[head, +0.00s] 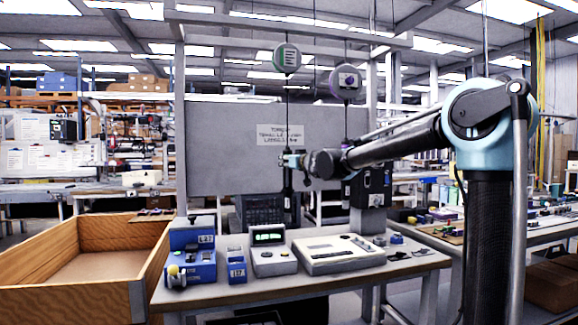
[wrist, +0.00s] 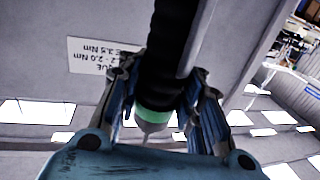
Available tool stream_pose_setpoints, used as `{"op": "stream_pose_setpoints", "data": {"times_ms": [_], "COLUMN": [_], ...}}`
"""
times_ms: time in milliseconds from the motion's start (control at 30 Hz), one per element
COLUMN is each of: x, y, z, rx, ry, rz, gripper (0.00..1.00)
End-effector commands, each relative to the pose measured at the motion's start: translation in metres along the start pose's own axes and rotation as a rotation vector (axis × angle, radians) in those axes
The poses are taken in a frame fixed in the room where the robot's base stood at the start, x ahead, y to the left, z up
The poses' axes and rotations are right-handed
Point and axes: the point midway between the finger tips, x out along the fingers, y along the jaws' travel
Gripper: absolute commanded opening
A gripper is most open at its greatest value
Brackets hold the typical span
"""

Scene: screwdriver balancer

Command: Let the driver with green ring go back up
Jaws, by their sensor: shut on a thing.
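My gripper (head: 293,160) is shut on the driver with the green ring (head: 287,182), which hangs upright below the left balancer (head: 287,58) in front of the grey panel. In the wrist view the driver's dark body (wrist: 172,45) passes between the two fingers of my gripper (wrist: 160,108), and its green ring (wrist: 153,116) shows between them. The fingers hide part of its sides. The left balancer has a green face. A second balancer (head: 347,83) with a purple mark hangs to its right; my arm hides much of what is below it.
A workbench (head: 400,268) below carries blue units (head: 192,255), a meter with a green display (head: 268,254) and a flat white device (head: 336,253). A wooden crate (head: 60,295) stands at left. A printed sign (head: 280,137) is on the panel (head: 225,150) behind.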

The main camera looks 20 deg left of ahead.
Motion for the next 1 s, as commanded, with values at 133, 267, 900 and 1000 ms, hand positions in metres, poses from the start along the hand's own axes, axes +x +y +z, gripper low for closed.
{"op": "stream_pose_setpoints", "data": {"times_ms": [133,267,900,1000], "x": [0.0,0.0,0.0,0.0], "y": [0.0,0.0,0.0,0.0], "z": [-0.011,-0.022,-0.042,-0.042], "rx": [0.0,0.0,0.0,0.0], "ry": [0.0,0.0,0.0,0.0], "rz": [0.0,0.0,0.0,0.0], "gripper": [0.0,0.0,0.0,0.5]}}
